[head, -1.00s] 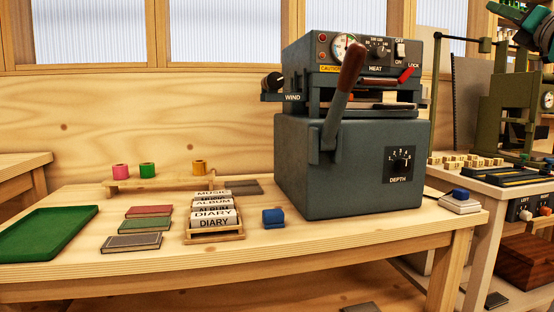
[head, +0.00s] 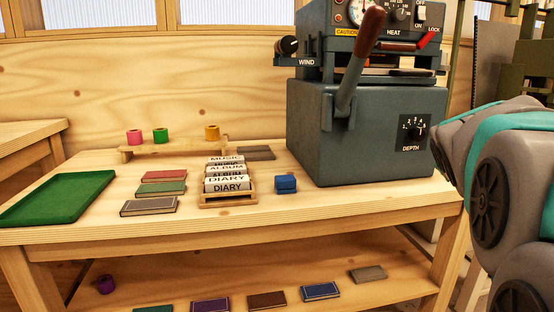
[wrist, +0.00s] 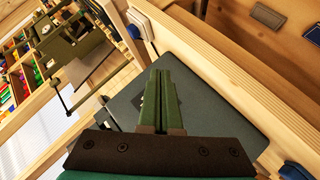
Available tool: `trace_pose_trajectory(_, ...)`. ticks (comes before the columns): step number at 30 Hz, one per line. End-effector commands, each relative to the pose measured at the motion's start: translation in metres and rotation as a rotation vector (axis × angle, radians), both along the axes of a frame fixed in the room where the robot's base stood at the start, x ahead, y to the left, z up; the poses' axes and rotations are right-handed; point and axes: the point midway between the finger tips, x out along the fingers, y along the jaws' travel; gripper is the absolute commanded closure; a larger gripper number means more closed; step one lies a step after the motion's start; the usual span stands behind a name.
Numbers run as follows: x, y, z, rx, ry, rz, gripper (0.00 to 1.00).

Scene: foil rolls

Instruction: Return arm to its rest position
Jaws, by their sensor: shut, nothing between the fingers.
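My gripper (wrist: 172,75) shows in the wrist view with its two green fingers pressed together and nothing between them. The wrist view is tilted; the dark body of the machine (wrist: 215,110) lies beyond the fingers, with the wooden table edge beside it. In the head view my grey and teal arm (head: 510,170) stands at the right edge, right of the machine (head: 365,130). The fingers are outside the head view. I cannot tell the exact gap between the fingers and the machine.
The table holds a green tray (head: 58,198), several books (head: 149,206), a rack of labels (head: 229,198), a blue block (head: 286,183) and foil rolls on a stand (head: 175,149). The shelf below carries more books (head: 267,300) and a purple roll (head: 105,285). The machine's lever (head: 360,62) sticks up.

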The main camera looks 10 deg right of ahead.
Motion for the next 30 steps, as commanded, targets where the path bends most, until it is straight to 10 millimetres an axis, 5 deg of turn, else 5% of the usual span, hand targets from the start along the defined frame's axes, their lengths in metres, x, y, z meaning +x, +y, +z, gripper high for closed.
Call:
trace_pose_trajectory(6,-0.053,0.089,-0.115,0.312,0.208,-0.033,1.00)
trace_pose_trajectory(15,-0.174,0.208,-0.231,0.627,0.562,-0.110,1.00)
trace_pose_trajectory(24,-0.296,0.282,-0.282,0.775,0.880,-0.196,1.00)
trace_pose_trajectory(30,-0.317,0.292,-0.287,0.794,0.932,-0.213,1.00)
